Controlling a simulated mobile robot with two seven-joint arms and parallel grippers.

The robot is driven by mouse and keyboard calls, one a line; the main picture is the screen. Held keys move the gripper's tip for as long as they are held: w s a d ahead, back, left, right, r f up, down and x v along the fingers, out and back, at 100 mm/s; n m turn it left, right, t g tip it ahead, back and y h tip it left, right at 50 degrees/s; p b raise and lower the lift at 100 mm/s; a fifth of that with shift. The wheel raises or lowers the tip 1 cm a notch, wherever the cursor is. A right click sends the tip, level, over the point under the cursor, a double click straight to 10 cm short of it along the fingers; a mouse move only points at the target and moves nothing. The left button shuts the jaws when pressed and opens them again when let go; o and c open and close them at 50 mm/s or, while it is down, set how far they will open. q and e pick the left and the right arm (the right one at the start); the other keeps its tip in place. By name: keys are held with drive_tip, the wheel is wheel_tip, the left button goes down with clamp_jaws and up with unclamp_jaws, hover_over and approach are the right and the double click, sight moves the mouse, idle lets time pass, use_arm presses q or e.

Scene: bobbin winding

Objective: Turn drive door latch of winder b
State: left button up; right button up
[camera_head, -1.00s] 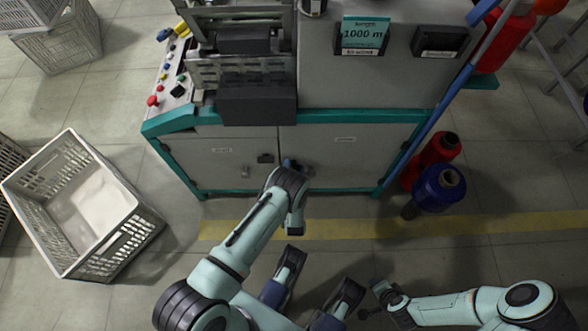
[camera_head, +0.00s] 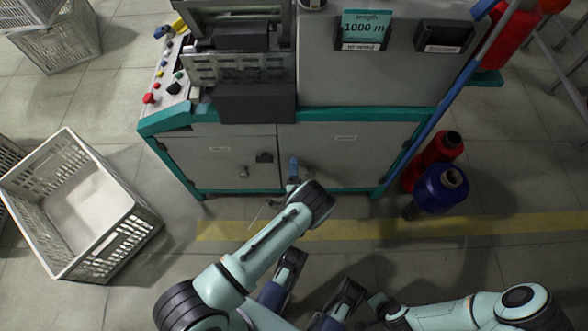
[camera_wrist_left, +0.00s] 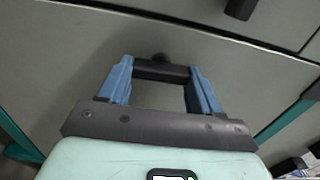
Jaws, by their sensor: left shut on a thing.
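The grey winder with teal trim (camera_head: 370,75) stands ahead, with two low grey cabinet doors on its front. My left gripper (camera_head: 293,170) is at the upper left of the right-hand door (camera_head: 345,165). In the left wrist view its two blue fingers (camera_wrist_left: 161,70) are shut on the dark bar of a door latch (camera_wrist_left: 162,72). The bar lies across between the fingertips, with a round dark knob behind it. In the head view the gripper partly hides this latch. My right arm's end (camera_head: 378,306) is low at the right, and its fingers are not clear.
A grey crate (camera_head: 140,235) stands on the floor at left. Blue (camera_head: 440,188) and red (camera_head: 432,152) spools stand right of the winder. A blue pole (camera_head: 440,105) leans there.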

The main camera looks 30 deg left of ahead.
use_arm(q)
drive_tip(key=shift+w+r+m, duration=0.1)
drive_tip(key=shift+r+m, duration=0.05)
drive_tip(key=shift+m, duration=0.15)
use_arm(e)
drive_tip(key=shift+s+f, duration=0.1)
drive_tip(key=shift+s, duration=0.05)
use_arm(q)
drive_tip(key=o, duration=1.1)
drive_tip(key=shift+c, duration=0.2)
